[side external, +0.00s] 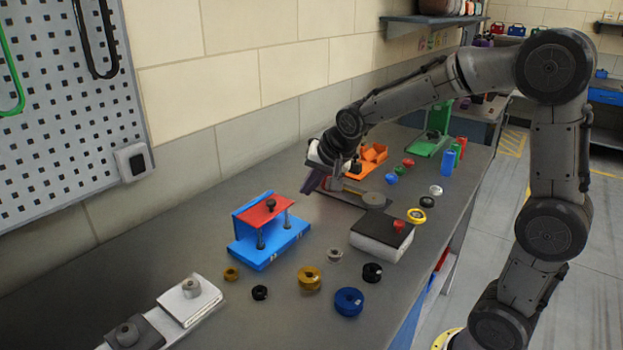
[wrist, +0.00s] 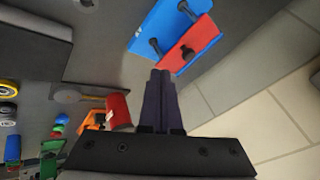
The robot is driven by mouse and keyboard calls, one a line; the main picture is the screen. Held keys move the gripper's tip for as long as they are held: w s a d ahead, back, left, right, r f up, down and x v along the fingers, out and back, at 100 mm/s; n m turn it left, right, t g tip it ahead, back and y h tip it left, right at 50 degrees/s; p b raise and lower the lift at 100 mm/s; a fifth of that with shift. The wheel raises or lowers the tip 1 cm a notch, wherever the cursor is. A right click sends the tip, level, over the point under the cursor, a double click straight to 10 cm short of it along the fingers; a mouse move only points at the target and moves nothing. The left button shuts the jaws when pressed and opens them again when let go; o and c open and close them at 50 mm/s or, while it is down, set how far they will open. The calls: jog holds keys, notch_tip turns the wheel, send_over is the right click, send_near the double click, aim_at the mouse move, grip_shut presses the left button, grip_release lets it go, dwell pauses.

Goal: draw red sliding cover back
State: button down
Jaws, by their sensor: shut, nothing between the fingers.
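The red cover (side external: 262,212) is a flat plate with a dark knob (side external: 271,204) on top. It sits over a blue fixture (side external: 275,245) with dark posts. In the wrist view the red cover (wrist: 204,40) lies just beyond the fingertips, with the blue part (wrist: 160,25) beside it. My gripper (side external: 312,184) is right of and behind the fixture, pointing down, with dark fingers together and nothing held.
A dark flat plate with a grey disc (side external: 374,199) lies right of my gripper. An orange holder (side external: 374,153) stands behind. A black-and-white box (side external: 380,240) is to the right. Several loose rings and knobs lie in front. The wall runs close behind the fixture.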

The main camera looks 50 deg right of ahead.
aim_at(281, 207)
jog(key=shift+w+a+f, duration=0.2)
jog(key=shift+w+f, duration=0.6)
jog(key=shift+w, duration=0.25)
jog(key=shift+w+a+f, duration=0.2)
jog(key=shift+w+f, duration=0.55)
jog(key=shift+w, duration=0.25)
jog(key=shift+w+a+f, duration=0.2)
jog(key=shift+w+f, duration=0.6)
jog(key=shift+w, duration=0.25)
jog(key=shift+w, duration=3.65)
jog(key=s, duration=0.1)
jog(key=s+d+r, duration=0.1)
jog(key=s, duration=0.1)
jog(key=s+d, duration=0.1)
jog(key=shift+s+r, duration=0.15)
jog(key=v, duration=0.9)
jog(key=shift+s+a, duration=0.15)
jog(key=shift+a, duration=0.05)
